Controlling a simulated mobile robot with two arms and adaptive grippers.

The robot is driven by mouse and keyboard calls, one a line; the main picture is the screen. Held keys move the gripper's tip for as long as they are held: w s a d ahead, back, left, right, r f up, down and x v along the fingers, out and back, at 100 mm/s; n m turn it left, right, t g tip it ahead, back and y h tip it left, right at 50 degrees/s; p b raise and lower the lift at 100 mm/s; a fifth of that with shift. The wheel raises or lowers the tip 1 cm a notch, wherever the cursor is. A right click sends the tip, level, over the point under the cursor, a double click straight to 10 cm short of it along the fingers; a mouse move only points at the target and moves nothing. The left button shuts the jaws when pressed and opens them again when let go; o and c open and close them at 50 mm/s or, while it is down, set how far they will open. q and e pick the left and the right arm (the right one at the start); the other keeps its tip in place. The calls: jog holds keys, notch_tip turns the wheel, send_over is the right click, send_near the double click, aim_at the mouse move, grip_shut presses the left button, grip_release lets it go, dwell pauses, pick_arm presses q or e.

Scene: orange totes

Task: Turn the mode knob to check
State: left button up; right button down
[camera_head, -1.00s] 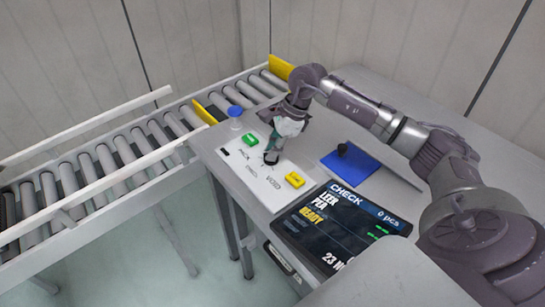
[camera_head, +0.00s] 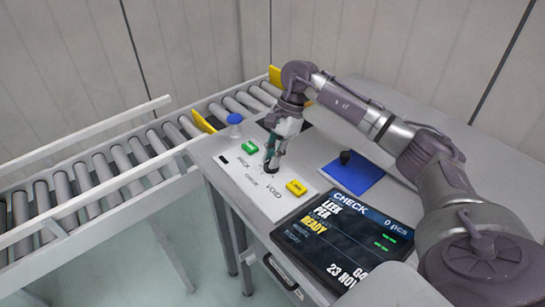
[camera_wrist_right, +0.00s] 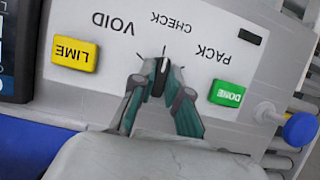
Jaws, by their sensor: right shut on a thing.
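The mode knob (camera_wrist_right: 157,76) is dark with a pale pointer mark, on a light panel (camera_wrist_right: 215,50) printed VOID, CHECK and PACK. In the right wrist view its mark points roughly toward the word CHECK. My right gripper (camera_wrist_right: 160,80) has its green-grey fingers on either side of the knob, shut on it. In the head view the right gripper (camera_head: 271,163) reaches down to the panel and mostly hides the knob. The screen (camera_head: 340,235) reads CHECK, 0 pcs and READY. My left gripper is not in view.
A green DONE button (camera_head: 249,147) and a yellow LIME button (camera_head: 296,188) flank the knob. A blue round knob (camera_head: 234,119) stands at the panel's far left. A blue pad (camera_head: 352,177) with a dark knob-like object lies right. A roller conveyor (camera_head: 100,170) runs behind.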

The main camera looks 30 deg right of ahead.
jog(key=shift+r, duration=0.1)
jog(key=c, duration=1.2)
grip_release()
jog(key=shift+o, duration=0.2)
jog(key=v, duration=1.2)
